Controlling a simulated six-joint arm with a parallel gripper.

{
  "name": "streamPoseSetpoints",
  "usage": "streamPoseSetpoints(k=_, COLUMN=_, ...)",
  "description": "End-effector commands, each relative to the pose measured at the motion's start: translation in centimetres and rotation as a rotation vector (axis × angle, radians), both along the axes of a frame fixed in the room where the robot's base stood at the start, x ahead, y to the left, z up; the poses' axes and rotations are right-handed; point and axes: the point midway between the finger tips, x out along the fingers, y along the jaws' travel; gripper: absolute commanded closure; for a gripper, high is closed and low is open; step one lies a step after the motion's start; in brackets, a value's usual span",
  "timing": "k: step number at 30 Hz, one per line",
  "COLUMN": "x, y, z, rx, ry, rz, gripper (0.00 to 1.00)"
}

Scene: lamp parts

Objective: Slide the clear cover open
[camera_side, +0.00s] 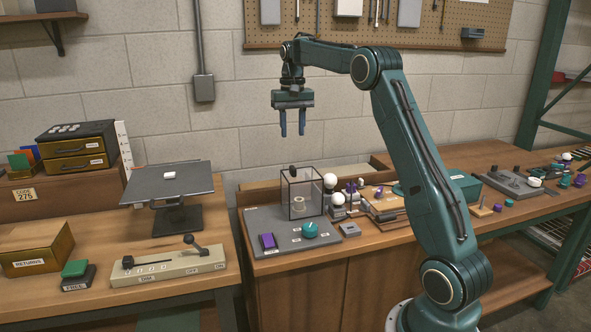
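The clear cover (316,188) is a see-through box with dark edges on a grey panel (275,246) on the workbench. A small black knob (292,170) shows at its top. A pale ring-shaped piece (298,203) shows inside, behind the clear walls. The cover looks upright and its walls look closed from this side; I cannot tell whether it has slid at all. My gripper (292,124) hangs above the cover, pointing down, with clear space between them. Its two fingers are apart and nothing is between them.
A purple block (267,241) and a teal knob (310,229) sit on the panel before the cover. White bulbs (331,181) stand close at its right. Left are a tilted grey tray (168,184) on a stand and a lever box (168,267). The air around my gripper is free.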

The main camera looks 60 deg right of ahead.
Motion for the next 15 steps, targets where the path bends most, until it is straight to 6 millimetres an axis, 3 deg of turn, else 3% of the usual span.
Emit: streamPoseSetpoints(k=15, x=-0.1, y=0.1, z=-7.5, rx=0.001, ry=0.003, rz=0.000, gripper=0.64)
